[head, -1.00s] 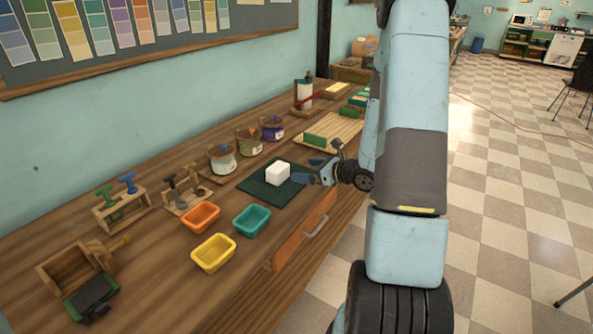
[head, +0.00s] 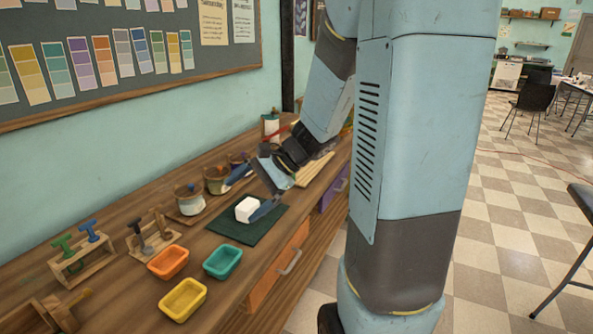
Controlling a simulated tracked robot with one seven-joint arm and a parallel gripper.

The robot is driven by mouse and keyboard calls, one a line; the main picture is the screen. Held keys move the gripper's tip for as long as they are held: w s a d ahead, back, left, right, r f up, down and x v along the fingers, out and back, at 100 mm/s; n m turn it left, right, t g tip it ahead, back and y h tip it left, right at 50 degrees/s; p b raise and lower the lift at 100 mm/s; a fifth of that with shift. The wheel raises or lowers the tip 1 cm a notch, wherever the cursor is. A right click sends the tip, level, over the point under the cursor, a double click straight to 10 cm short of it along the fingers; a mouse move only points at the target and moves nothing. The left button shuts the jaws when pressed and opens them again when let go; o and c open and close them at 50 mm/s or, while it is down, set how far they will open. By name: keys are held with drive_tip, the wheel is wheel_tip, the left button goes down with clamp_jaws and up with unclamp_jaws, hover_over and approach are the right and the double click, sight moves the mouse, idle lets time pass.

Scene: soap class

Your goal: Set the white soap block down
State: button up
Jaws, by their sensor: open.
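The white soap block (head: 244,210) sits on the dark green mat (head: 232,229) on the wooden bench. My gripper (head: 240,200) is open and reaches down to the block from the upper right. One blue finger is beyond the block and the other is at its right side, overlapping it in the picture. I cannot tell whether either finger touches the block.
Orange (head: 168,262), teal (head: 222,262) and yellow (head: 183,299) trays stand in front of the mat. A white-glazed pot (head: 190,200) stands behind it to the left, with more pots beyond. A wooden stamp rack (head: 78,262) is at left. My arm hides part of the bench.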

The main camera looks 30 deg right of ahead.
drive_tip(key=s+d+r+n+t+h, duration=0.1)
drive_tip(key=s+d+r+n+h, duration=0.1)
drive_tip(key=s+r+n+h, duration=0.3)
drive_tip(key=s+d+r+n+t+h, duration=0.2)
drive_tip(key=s+d+r+n+h, duration=0.1)
drive_tip(key=s+r+n, duration=0.4)
drive_tip(key=shift+s+h, duration=0.9)
drive_tip(key=shift+s, duration=0.55)
drive_tip(key=shift+d, duration=0.1)
